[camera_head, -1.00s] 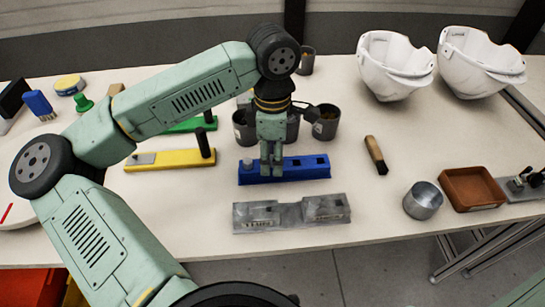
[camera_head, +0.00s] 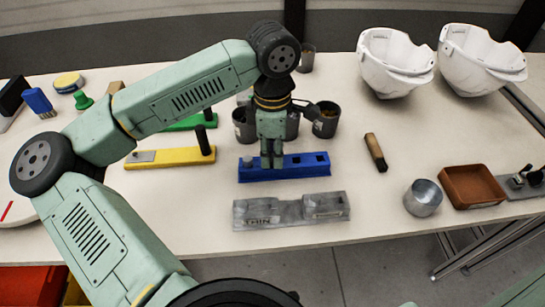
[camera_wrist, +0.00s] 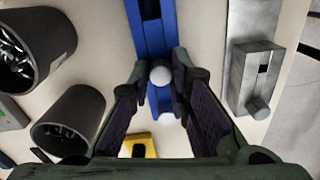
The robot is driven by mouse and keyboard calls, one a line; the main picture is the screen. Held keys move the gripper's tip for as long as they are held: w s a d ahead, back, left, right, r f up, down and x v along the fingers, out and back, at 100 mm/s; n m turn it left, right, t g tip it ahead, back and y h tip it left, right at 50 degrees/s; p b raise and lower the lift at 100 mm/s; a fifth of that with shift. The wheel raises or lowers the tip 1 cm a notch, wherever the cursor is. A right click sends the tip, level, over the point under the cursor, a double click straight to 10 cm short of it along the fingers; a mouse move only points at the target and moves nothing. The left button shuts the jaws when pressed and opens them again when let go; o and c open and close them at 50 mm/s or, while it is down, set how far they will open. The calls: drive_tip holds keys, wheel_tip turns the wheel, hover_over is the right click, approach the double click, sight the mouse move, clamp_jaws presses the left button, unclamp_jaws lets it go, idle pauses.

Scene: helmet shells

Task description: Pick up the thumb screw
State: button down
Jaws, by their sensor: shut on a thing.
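A blue block (camera_head: 300,172) lies on the table under my gripper. It has square holes toward its right end. A small pale round-headed screw (camera_head: 248,161) stands at its left end and also shows lower in the wrist view (camera_wrist: 166,119). My gripper (camera_head: 271,166) points straight down over the middle of the block. In the wrist view, its fingertips (camera_wrist: 160,68) are shut on a second pale round head, the thumb screw (camera_wrist: 160,76). I cannot tell whether the screw is clear of the block. In the head view the fingers hide it.
A grey metal fixture (camera_head: 290,211) lies in front of the blue block. Dark cups (camera_head: 325,121) stand behind. A yellow block (camera_head: 180,158) with a black post is left. A wooden-handled tool (camera_head: 376,152), metal cup (camera_head: 423,198) and brown tray (camera_head: 472,187) are right.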

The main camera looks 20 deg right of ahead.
sight(272, 156)
drive_tip(key=shift+r, duration=0.1)
drive_tip(key=shift+r+b, duration=0.4)
drive_tip(key=shift+r, duration=0.05)
wheel_tip(272, 156, up, 2)
drive_tip(key=shift+r+b, duration=0.2)
drive_tip(key=shift+b, duration=0.4)
drive_tip(key=s+a+b, duration=0.2)
drive_tip(key=s+a, duration=0.2)
drive_tip(key=s, duration=0.3)
drive_tip(key=s+a+r+b, duration=0.1)
drive_tip(key=s+a+b, duration=0.1)
drive_tip(key=s+a, duration=0.2)
drive_tip(key=s, duration=0.3)
drive_tip(key=shift+r, duration=0.25)
drive_tip(key=shift+d+r, duration=0.1)
drive_tip(key=shift+r, duration=0.05)
drive_tip(key=r+p, duration=0.1)
drive_tip(key=w+r+p, duration=0.1)
drive_tip(key=r, duration=0.1)
drive_tip(key=r+p, duration=0.1)
drive_tip(key=shift+w+d+r, duration=0.25)
drive_tip(key=shift+d+r, duration=0.05)
drive_tip(key=shift+d, duration=0.1)
